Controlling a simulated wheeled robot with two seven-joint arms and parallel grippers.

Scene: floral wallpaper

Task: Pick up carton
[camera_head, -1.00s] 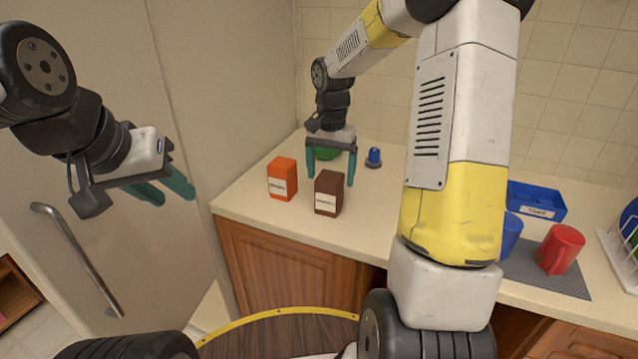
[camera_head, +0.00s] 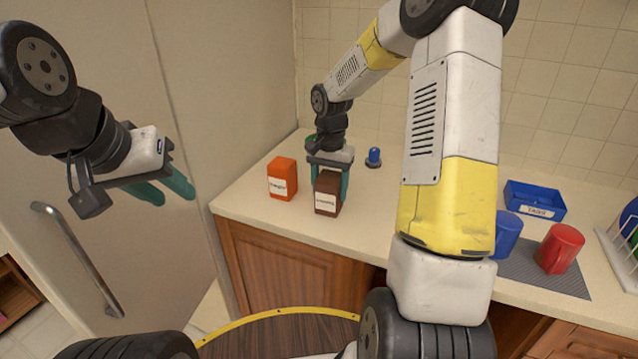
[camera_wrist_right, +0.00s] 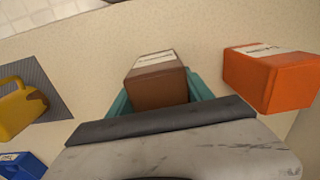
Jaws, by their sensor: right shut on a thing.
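A brown carton (camera_head: 326,197) with a white label stands upright on the counter. My right gripper (camera_head: 329,181) is around it from above, with a teal finger on each side, shut on it. In the right wrist view the brown carton (camera_wrist_right: 158,83) sits between the two teal fingers. An orange carton (camera_head: 282,180) with a white label stands just to its left, apart from the gripper. It also shows at the right of the right wrist view (camera_wrist_right: 272,78). My left gripper (camera_head: 168,188) is open and empty, in the air left of the counter.
A blue knob-like object (camera_head: 374,157) stands behind the brown carton. To the right are a blue tray (camera_head: 535,200), a blue mug (camera_head: 507,235) and a red mug (camera_head: 559,249). A yellow mug (camera_wrist_right: 18,106) on a grey mat shows in the right wrist view. My right arm hides the counter's middle.

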